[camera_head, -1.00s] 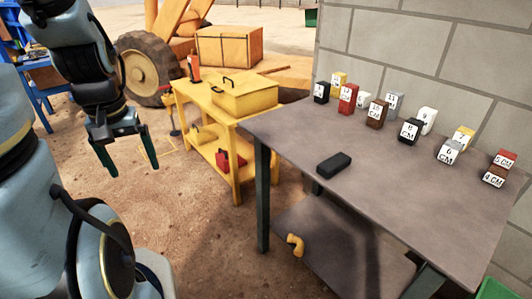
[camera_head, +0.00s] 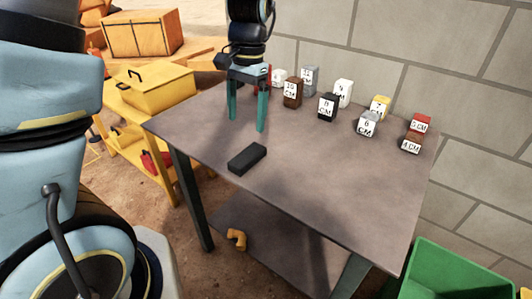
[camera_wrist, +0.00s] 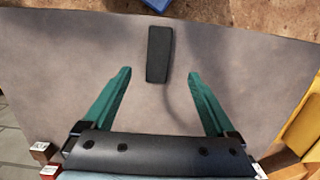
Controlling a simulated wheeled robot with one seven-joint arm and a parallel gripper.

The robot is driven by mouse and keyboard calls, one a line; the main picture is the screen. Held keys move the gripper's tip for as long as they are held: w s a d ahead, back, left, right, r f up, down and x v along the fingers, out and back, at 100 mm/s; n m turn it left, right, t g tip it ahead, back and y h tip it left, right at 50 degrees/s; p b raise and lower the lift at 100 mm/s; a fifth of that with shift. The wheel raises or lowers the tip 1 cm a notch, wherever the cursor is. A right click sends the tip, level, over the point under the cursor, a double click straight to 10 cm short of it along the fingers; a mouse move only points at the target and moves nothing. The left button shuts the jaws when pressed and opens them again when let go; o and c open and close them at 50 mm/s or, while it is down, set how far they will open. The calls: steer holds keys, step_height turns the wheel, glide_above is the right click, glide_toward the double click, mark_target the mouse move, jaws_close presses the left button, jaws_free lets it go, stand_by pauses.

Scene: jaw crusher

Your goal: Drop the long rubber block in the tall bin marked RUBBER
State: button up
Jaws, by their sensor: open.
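The long black rubber block (camera_head: 247,158) lies flat near the front edge of the grey table (camera_head: 330,205). It also shows in the wrist view (camera_wrist: 159,54), beyond the fingertips and centred between them. My gripper (camera_head: 248,125) is open and empty, with its green fingers pointing down over the table, behind the block in the head view. In the wrist view the two fingers (camera_wrist: 158,72) are spread wider than the block and do not touch it. No bin marked RUBBER can be read in these frames.
Several small blocks with CM labels, such as a black one (camera_head: 328,106), stand along the table's back by the block wall (camera_head: 460,110). A green bin (camera_head: 455,270) stands at the lower right, its marking not visible. A yellow toolbox (camera_head: 152,88) is at left.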

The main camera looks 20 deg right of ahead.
glide_above(248, 154)
step_height(248, 154, down, 6)
steer(key=shift+d+r+p, duration=0.15)
steer(key=shift+r+p, duration=0.1)
steer(key=shift+p, duration=0.2)
steer(key=shift+a+f+p, duration=0.2)
steer(key=shift+f+p, duration=0.7)
steer(key=shift+f, duration=1.7)
steer(key=shift+c, duration=0.2)
jaws_close()
